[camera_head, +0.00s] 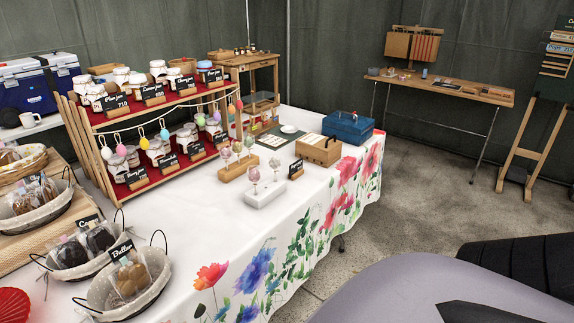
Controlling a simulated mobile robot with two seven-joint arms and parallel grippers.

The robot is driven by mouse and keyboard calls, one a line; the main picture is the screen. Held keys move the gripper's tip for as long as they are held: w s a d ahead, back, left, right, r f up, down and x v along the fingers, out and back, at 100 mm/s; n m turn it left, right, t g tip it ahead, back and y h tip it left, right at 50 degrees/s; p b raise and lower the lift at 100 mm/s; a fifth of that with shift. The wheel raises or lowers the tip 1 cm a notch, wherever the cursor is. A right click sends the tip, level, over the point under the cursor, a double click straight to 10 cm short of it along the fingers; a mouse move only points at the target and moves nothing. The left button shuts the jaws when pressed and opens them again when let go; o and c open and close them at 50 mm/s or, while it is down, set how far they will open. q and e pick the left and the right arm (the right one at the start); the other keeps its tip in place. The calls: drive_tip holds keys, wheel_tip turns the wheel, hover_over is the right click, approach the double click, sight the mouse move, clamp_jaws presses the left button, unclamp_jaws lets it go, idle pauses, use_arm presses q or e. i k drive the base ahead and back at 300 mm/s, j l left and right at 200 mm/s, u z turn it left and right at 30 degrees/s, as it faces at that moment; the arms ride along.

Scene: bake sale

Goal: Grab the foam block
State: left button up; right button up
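A white block (265,196), which looks like the foam block, sits on the flowered tablecloth near the table's front edge. Pops on sticks (253,175) stand upright in it. A wooden block (237,168) with similar pops stands just behind and to the left of it. A small black sign (296,169) stands close to its right. Neither of my grippers shows. A large grey and black part of my own body fills the lower right, well apart from the block.
A tiered rack of jars (146,149) stands behind on the left. Baskets of bagged sweets (123,286) fill the near left. A wooden box (318,150) and a blue box (348,127) stand farther right. Bare tablecloth (215,228) lies in front of the blocks.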

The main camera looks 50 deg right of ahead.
sight(268, 189)
drive_tip(key=z, duration=1.45)
